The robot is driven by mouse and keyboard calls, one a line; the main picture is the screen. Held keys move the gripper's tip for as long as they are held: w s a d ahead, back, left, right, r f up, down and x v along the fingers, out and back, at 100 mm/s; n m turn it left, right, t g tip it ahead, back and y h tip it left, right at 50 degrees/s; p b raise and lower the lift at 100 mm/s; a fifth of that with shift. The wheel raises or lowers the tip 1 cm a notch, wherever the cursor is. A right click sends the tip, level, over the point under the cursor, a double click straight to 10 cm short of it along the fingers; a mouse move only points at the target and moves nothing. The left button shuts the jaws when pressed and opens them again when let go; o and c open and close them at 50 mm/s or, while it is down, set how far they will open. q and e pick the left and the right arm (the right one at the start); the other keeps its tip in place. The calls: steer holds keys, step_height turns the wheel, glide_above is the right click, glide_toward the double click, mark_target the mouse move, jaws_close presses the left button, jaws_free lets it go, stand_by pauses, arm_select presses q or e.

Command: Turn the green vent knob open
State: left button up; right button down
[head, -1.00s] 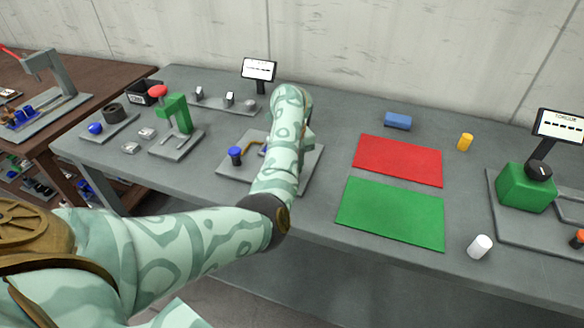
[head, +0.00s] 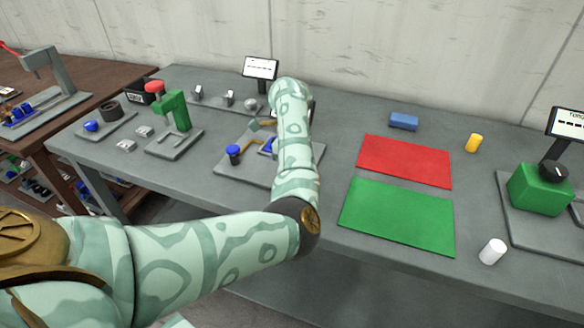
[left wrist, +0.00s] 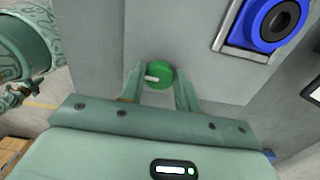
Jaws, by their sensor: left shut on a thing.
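The green vent knob (left wrist: 165,76) shows in the left wrist view as a small round knob with a white pointer mark directed to the left. My left gripper (left wrist: 157,84) has one finger on each side of the knob and is shut on it. In the head view my left forearm hides the knob and most of the gripper, above a grey base plate (head: 228,172) with brass-coloured pipe and blue parts.
A blue ring-shaped part (left wrist: 272,22) lies near the knob in the left wrist view. A green press (head: 176,112) stands to the left. Red (head: 405,162) and green (head: 398,216) mats and a white cylinder (head: 492,251) lie to the right.

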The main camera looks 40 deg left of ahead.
arm_select(q)
steer(key=shift+r+n, duration=0.1)
steer(key=shift+n, duration=0.2)
steer(key=o, duration=1)
step_height(320, 180, up, 16)
steer(key=p, duration=0.5)
steer(key=shift+r+p, duration=0.1)
steer(key=shift+p, duration=0.25)
